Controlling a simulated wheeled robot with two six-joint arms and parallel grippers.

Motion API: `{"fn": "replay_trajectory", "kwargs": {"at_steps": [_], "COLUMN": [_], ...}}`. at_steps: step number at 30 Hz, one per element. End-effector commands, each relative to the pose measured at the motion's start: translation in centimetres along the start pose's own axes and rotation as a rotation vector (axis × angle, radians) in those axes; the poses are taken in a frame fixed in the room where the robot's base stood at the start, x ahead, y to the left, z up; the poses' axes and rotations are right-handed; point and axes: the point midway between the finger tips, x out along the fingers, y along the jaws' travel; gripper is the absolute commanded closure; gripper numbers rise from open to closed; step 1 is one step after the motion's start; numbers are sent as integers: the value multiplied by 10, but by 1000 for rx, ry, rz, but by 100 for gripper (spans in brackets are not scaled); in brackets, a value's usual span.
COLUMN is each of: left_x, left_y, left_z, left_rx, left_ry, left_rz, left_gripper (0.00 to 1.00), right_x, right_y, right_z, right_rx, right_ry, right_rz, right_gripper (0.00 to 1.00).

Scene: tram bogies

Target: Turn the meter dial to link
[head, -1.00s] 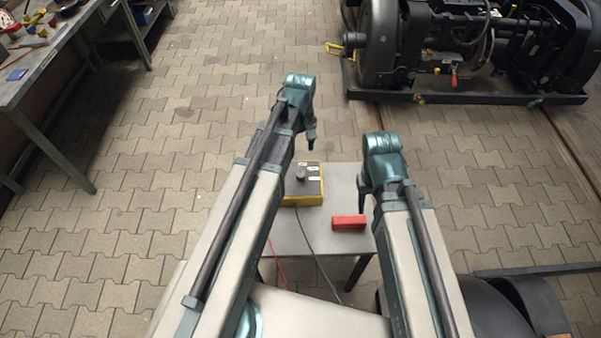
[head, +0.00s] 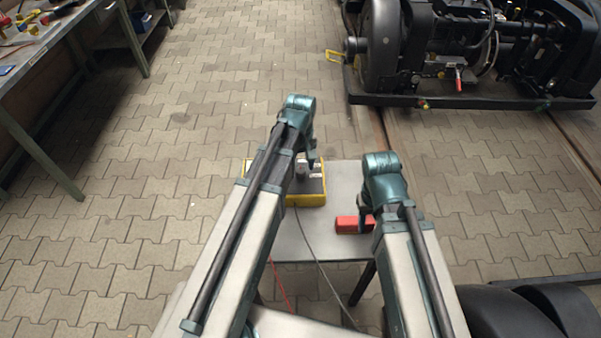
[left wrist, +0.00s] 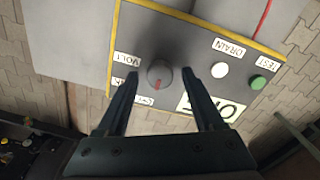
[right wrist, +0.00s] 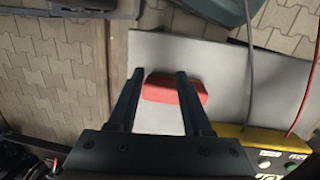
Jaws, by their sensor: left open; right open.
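The meter (head: 316,187) is a yellow-edged box with a dark grey top on the small table. In the left wrist view its round dial (left wrist: 159,73) has a red mark pointing down in the picture. Labels VOLT (left wrist: 127,60) and DRAIN (left wrist: 229,47) are readable; two labels by the left fingers are partly covered. My left gripper (left wrist: 160,72) is open, a fingertip on each side of the dial in the picture; contact cannot be told. My right gripper (right wrist: 159,73) is open above a red block (right wrist: 170,90), which shows between its fingers.
The meter also carries a white button (left wrist: 219,70), a green button (left wrist: 258,83) and a display (left wrist: 228,110). A grey cable and a red cable (head: 281,286) run off the small table (head: 340,180). A bogie (head: 470,60) stands behind right, a workbench (head: 40,50) at far left.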

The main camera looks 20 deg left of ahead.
Motion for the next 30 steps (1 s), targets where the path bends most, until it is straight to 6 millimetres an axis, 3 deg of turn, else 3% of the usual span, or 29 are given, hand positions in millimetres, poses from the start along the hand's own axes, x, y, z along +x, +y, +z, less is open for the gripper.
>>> {"fn": "replay_trajectory", "kwargs": {"at_steps": [8,20,30], "left_x": [2,2,2], "left_y": [0,0,0], "left_z": [0,0,0], "left_rx": [0,0,29], "left_ry": [0,0,0], "left_rz": [0,0,0], "left_gripper": [31,99,100], "right_x": [2,2,2], "right_y": [0,0,0], "right_z": [0,0,0], "right_rx": [0,0,0], "right_ry": [0,0,0], "right_rz": [0,0,0], "right_gripper": [50,50,50]}}
